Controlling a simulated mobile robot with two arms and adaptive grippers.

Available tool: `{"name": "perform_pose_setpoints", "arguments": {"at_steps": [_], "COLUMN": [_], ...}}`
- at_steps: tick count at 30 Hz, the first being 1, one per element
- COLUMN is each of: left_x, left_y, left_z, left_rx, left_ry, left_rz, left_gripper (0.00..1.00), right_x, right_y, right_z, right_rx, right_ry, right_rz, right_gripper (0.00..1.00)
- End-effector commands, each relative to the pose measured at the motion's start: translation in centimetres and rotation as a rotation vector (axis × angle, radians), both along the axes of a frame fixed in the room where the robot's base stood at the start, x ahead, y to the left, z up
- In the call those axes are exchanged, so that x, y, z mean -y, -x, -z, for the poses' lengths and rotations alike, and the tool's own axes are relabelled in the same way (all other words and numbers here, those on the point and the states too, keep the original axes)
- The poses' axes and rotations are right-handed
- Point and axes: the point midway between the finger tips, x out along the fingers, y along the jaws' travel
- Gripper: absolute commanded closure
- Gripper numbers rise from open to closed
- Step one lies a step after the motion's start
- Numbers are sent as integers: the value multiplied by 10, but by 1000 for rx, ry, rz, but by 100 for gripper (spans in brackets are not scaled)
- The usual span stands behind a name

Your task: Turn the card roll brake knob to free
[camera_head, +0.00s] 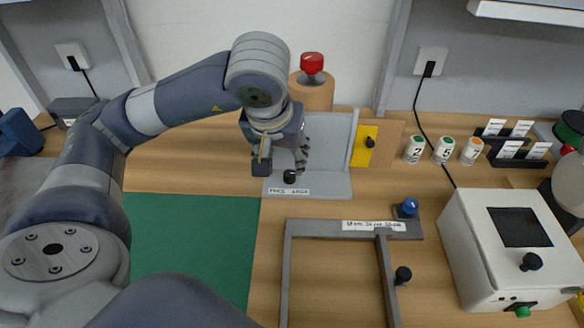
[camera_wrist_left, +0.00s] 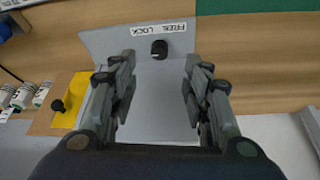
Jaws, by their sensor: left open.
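The card roll brake knob (camera_head: 290,176) is a small black knob on the base of a grey metal bracket (camera_head: 335,183). A white label (camera_head: 289,191) in front of it reads FREE and LOCK. In the left wrist view the knob (camera_wrist_left: 159,48) shows with a small pale mark on it, beside the upside-down label (camera_wrist_left: 160,28). Which word the knob points to I cannot tell. My left gripper (camera_head: 282,161) is open above the bracket, its fingers either side of the knob in view and apart from it. My right gripper is not in view.
A brown roll (camera_head: 314,95) with a red knob (camera_head: 312,63) stands behind my left gripper. A yellow plate (camera_head: 364,147) with a black knob is right of the bracket. A grey frame (camera_head: 287,270) and white box (camera_head: 505,255) stand nearer. A green mat (camera_head: 185,250) lies left.

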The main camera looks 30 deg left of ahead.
Motion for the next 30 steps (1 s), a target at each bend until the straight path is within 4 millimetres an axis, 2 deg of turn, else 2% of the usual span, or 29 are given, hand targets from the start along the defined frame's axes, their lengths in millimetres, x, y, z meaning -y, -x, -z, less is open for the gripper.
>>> {"name": "perform_pose_setpoints", "arguments": {"at_steps": [2,5,12,17,26,27,30], "left_x": [-2,-5,-11,-12,-12,-12,-12], "left_y": [-3,-10,-26,-31,-33,-33,-33], "left_z": [15,32,69,81,85,85,84], "left_rx": [-6,-9,-5,-2,-1,-1,-1], "left_ry": [1,0,0,-1,0,0,0], "left_rz": [-3,-3,-3,-2,0,0,0], "left_gripper": [56,56,56,56,56,58,81], "right_x": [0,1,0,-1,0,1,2], "right_y": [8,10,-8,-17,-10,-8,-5], "right_z": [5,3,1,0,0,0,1], "right_rx": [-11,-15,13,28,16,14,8], "right_ry": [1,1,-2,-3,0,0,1], "right_rz": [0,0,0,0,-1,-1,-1], "right_gripper": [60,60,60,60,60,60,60]}}
